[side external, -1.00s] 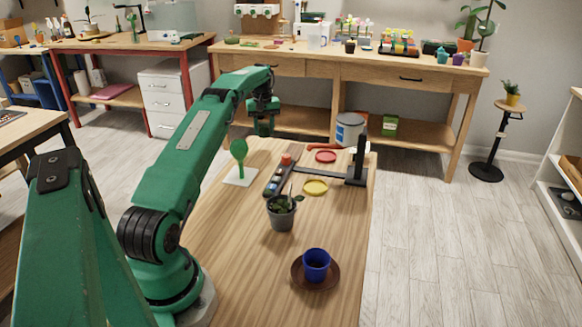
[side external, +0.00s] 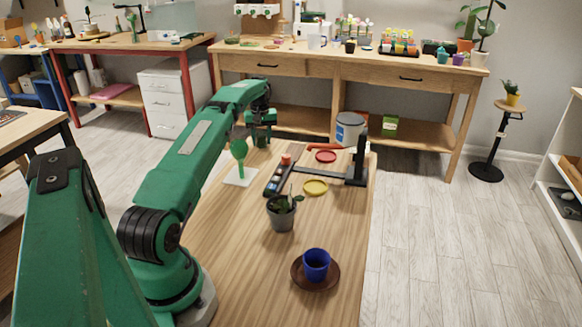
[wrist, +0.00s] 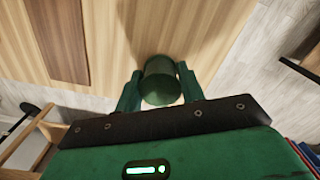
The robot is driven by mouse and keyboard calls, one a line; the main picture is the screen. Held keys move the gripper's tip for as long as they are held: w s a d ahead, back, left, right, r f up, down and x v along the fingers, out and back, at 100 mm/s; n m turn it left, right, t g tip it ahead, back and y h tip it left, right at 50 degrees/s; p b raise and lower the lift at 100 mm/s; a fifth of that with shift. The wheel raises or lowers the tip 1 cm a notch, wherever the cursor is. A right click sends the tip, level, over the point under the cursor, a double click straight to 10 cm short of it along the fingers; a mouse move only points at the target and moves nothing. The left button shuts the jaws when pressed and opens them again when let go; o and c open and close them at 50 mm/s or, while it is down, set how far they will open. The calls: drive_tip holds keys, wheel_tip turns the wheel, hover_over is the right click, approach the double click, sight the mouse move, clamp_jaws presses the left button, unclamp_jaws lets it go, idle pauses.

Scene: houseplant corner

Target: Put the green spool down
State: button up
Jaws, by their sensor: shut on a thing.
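My gripper (side external: 262,133) is low over the far left part of the wooden table. It is shut on the green spool (wrist: 161,82), which stands out between the two fingers in the wrist view. In the side view the spool is small and dark under the gripper (side external: 261,142), hard to tell from the green fingers. Bare wood lies around it in the wrist view, with a shadow beside it. I cannot tell whether the spool's underside touches the table.
A green paddle on a white base (side external: 240,150) stands just nearer than my gripper. A dark strip with knobs (side external: 277,175), a red disc (side external: 326,156), a yellow disc (side external: 315,187) and a black stand (side external: 357,172) lie to the right. A potted plant (side external: 281,216) and blue cup (side external: 316,265) stand nearer.

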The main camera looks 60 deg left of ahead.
sight(262, 135)
drive_tip(key=shift+f, duration=0.2)
drive_tip(key=o, duration=1)
drive_tip(key=shift+c, duration=0.2)
drive_tip(key=shift+r, duration=3.85)
